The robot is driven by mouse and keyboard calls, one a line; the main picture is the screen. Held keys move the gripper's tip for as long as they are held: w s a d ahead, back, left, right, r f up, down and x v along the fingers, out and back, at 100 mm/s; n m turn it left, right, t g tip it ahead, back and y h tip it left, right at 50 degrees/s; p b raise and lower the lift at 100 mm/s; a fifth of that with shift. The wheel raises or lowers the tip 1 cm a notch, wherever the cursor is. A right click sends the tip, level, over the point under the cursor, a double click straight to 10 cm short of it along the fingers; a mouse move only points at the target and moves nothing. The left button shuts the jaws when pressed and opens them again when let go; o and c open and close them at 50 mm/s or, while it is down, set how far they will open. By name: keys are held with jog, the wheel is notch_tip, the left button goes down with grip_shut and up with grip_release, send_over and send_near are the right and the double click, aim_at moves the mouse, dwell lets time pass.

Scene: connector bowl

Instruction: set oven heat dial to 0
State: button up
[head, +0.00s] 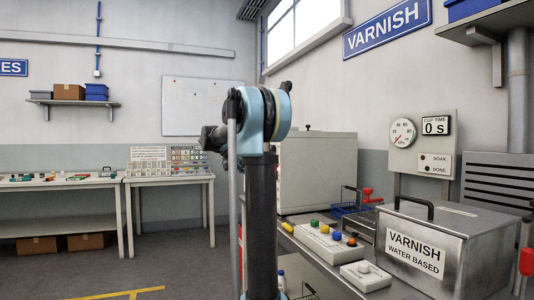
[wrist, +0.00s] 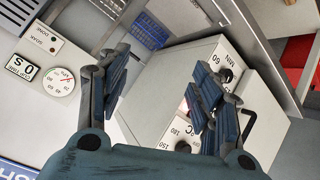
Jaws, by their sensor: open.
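The oven is a pale box (head: 320,170) behind my arm in the head view. In the wrist view its body (wrist: 165,95) fills the middle, tilted. A heat dial (wrist: 183,147) marked °C, with 150 and 180 legible, is at the lower middle of its front. The dial is partly hidden by a finger, and I cannot tell its setting. A dark timer dial (wrist: 229,73) marked MIN and 60 is at the upper right. My gripper (wrist: 161,62) is open and empty, its blue-grey pads apart in front of the oven. No contact with the heat dial shows.
A dark handle (wrist: 250,125) stands beside the dials. A blue wire basket (wrist: 150,33) is near the oven. A varnish tank (head: 440,245) and a button box (head: 328,240) stand on the bench at right. A gauge panel (head: 422,140) stands behind the tank.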

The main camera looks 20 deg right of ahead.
jog(key=w+r+m+h, duration=0.4)
jog(key=w, duration=0.9)
jog(key=w+r+m+h, duration=0.3)
jog(key=w+r+m, duration=0.15)
jog(key=w, duration=0.85)
jog(key=d, duration=1.6)
jog(key=shift+w+f+g, duration=0.15)
jog(key=shift+w+g, duration=0.15)
jog(key=shift+a, duration=0.1)
jog(key=c, duration=1.1)
